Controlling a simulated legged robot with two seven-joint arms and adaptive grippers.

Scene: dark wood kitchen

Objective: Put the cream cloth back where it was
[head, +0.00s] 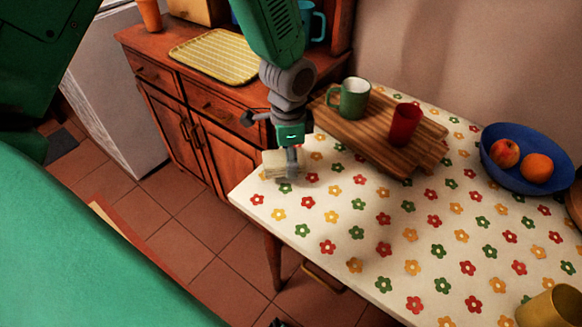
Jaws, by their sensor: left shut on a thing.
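The cream cloth (273,165) is a small, pale folded piece at the left corner of the flower-patterned table (330,225). My left gripper (291,168) reaches down from the top and is shut on the cloth. The gripper covers part of the cloth. I cannot tell whether the cloth touches the tabletop or is held just above it. My right gripper does not show.
A wooden board (365,133) holds a green mug (352,98) and a red cup (404,124). A blue bowl (520,180) holds fruit. A yellow cup (548,308) is at lower right. A yellow tray (215,56) lies on the wooden cabinet (160,65). The table's front is clear.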

